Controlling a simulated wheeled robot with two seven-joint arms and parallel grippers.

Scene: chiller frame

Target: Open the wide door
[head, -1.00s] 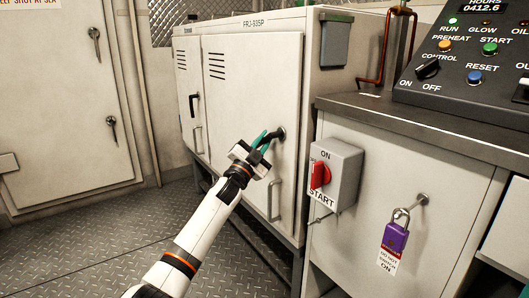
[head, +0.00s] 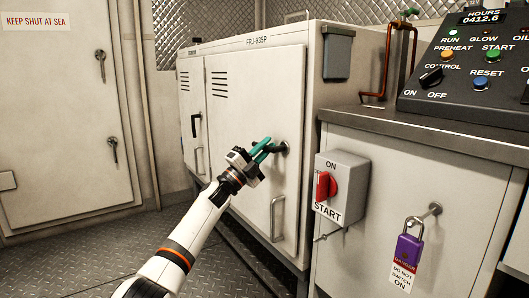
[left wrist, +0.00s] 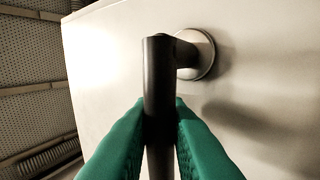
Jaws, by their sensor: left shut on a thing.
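My left gripper (head: 262,148), with green fingers, is shut on the lever, left of the mount. In the left wrist view the green fingers (left wrist: 160,125) lie on both sides of the dark lever (left wrist: 158,75), with the round metal mount (left wrist: 196,54) beyond. My right gripper is not in view.
A narrower door (head: 190,95) with a black handle is on the left. A silver pull (head: 277,218) sits low on the wide door. A counter with a red switch (head: 325,186), a purple padlock (head: 409,248) and a control panel (head: 465,70) stands close at right. Floor is clear at left.

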